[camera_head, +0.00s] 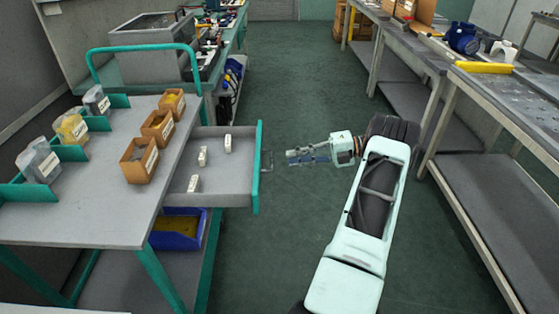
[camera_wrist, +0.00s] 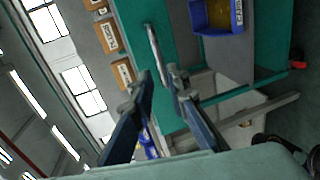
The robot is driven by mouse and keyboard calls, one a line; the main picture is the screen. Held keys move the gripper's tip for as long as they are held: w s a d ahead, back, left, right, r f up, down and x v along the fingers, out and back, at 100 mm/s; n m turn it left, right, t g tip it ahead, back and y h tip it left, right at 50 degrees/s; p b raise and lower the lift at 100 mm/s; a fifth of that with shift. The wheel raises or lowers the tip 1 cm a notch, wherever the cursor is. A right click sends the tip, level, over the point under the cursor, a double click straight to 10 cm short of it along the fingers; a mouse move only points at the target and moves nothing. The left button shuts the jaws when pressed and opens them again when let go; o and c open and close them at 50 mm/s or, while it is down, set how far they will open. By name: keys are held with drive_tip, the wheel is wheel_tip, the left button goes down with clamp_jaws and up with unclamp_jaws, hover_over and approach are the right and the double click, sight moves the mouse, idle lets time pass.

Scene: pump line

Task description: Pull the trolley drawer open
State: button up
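The trolley (camera_head: 100,205) is at the left in the head view, with a grey top and teal frame. Its drawer (camera_head: 215,193) stands out to the right, open, with several small white pieces inside. The teal drawer front (camera_head: 258,150) carries a thin grey handle (camera_head: 268,161). My gripper (camera_head: 288,157) is just right of the handle, apart from it. In the wrist view the handle (camera_wrist: 152,45) runs across the teal front (camera_wrist: 130,15), ahead of my gripper (camera_wrist: 161,80). The two fingers are apart, with a gap between the tips; the handle's lower end lines up with that gap.
Orange-brown bins (camera_head: 139,160) and grey and yellow bags (camera_head: 72,127) sit on the trolley top. A blue bin (camera_head: 178,230) is below the drawer. Workbenches (camera_head: 500,100) line the right side. The green floor (camera_head: 270,80) between is clear.

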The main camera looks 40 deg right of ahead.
drive_tip(key=shift+v, duration=2.15)
